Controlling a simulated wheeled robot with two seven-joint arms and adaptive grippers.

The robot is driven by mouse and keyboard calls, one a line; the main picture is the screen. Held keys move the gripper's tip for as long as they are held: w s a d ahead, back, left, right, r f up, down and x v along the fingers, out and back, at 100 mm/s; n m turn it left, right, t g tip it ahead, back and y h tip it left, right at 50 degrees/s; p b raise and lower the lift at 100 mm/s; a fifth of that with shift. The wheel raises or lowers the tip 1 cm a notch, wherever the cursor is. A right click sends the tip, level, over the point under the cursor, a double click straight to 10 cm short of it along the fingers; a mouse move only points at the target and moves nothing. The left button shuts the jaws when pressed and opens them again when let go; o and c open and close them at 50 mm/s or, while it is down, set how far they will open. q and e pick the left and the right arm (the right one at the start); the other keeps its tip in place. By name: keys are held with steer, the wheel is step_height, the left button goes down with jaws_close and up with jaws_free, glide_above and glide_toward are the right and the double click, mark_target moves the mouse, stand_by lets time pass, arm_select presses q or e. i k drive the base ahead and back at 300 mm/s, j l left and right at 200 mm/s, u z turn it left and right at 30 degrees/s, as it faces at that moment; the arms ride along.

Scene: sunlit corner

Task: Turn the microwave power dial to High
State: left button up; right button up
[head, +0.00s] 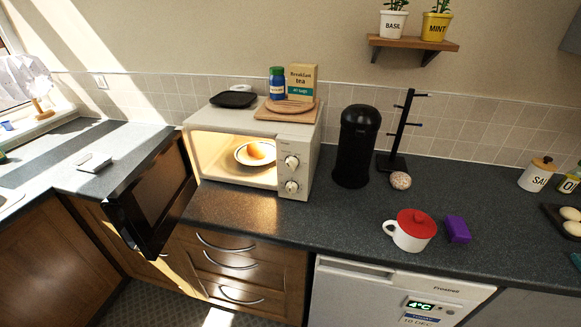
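The cream microwave (297,140) stands on the dark counter left of centre in the head view. Its door (155,195) is swung wide open to the left, and the cavity is lit. A white plate with a round orange-brown food item (257,151) sits inside. Two light knobs are on the right-hand panel: an upper dial (291,161) and a lower dial (291,186). Their labels and pointer positions are too small to read. Neither of my grippers is in view.
A wooden board (287,109), a tea box (301,82), a blue jar (277,83) and a black pan (233,99) sit on the microwave. A black canister (356,146) stands close to its right.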

mark_target(292, 162)
steer(key=i+j+z, duration=0.1)
steer(key=j+z, duration=0.25)
steer(key=j, duration=0.25)
steer(key=j+z, duration=0.3)
steer(key=j, duration=0.3)
steer(key=j+z, duration=0.35)
steer(key=j, duration=0.25)
steer(key=k+j+z, duration=0.1)
steer(key=j+z, duration=0.2)
steer(key=j, duration=0.3)
steer(key=k+j+z, duration=0.15)
steer(key=j+z, duration=0.2)
steer(key=j, duration=0.25)
